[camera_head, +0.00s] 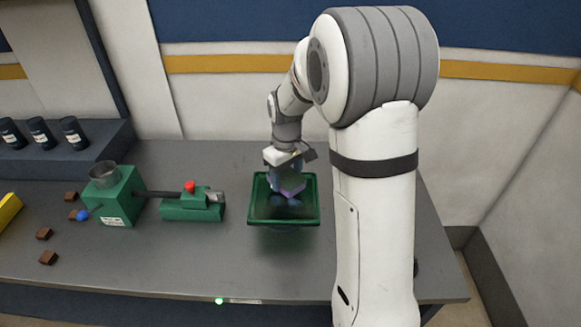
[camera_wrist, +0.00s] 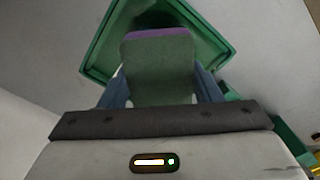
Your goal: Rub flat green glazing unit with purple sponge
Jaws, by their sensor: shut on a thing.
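The flat green glazing unit (camera_head: 284,222) lies on the grey table with a raised green rim around a dark middle. In the wrist view its green frame (camera_wrist: 96,66) shows beyond and around my fingers. My gripper (camera_head: 287,184) points down over the unit and is shut on the purple sponge (camera_head: 294,189). In the wrist view the sponge (camera_wrist: 158,66) sits between the two blue-grey fingers of my gripper (camera_wrist: 162,88); its near face is dull green with a purple strip at the far edge. I cannot tell whether the sponge touches the pane.
A green machine (camera_head: 117,197) with a metal cup and a red-knobbed green block (camera_head: 193,207) stands left of the unit. Brown blocks (camera_head: 46,233) and a yellow piece (camera_head: 8,209) lie farther left. Dark jars (camera_head: 42,133) stand on a back-left shelf. The table front is clear.

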